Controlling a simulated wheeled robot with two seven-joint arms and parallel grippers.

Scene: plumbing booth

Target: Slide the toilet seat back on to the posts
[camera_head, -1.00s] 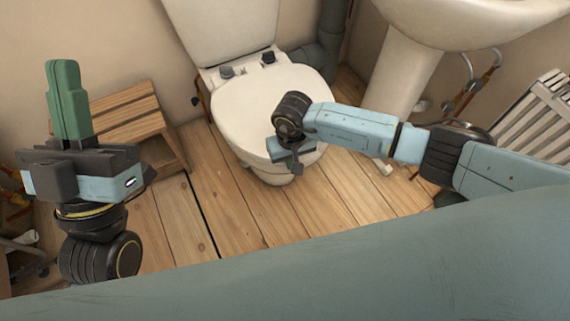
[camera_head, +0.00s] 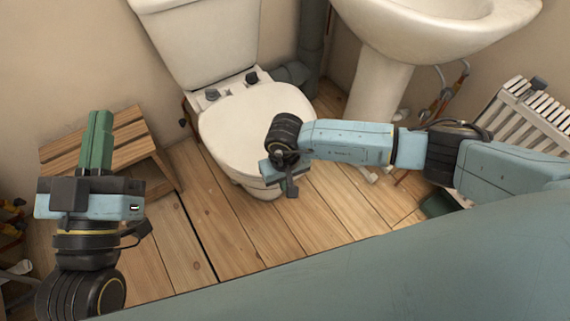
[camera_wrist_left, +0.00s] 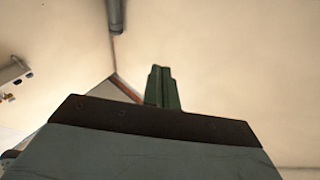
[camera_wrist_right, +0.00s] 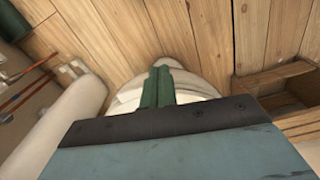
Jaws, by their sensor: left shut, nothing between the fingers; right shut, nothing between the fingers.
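The white toilet seat (camera_head: 244,125) lies flat over the bowl. Two dark posts stand at its back below the tank, the left post (camera_head: 212,95) and the right post (camera_head: 252,78). From here I cannot tell whether the seat is on them. My left gripper (camera_head: 98,138) is shut and empty, pointing up, well left of the toilet; its green fingers show in the left wrist view (camera_wrist_left: 161,86). My right gripper is at the seat's front right, its fingertips mostly hidden in the head view. The right wrist view shows its green fingers (camera_wrist_right: 158,86) shut and empty over the toilet.
A wooden stool (camera_head: 130,150) stands left of the toilet, close behind my left gripper. A pedestal sink (camera_head: 385,85) is on the right, beside a grey pipe (camera_head: 312,40). A white slatted rack (camera_head: 515,115) holds a small dark knob (camera_head: 538,83). Plank floor in front is clear.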

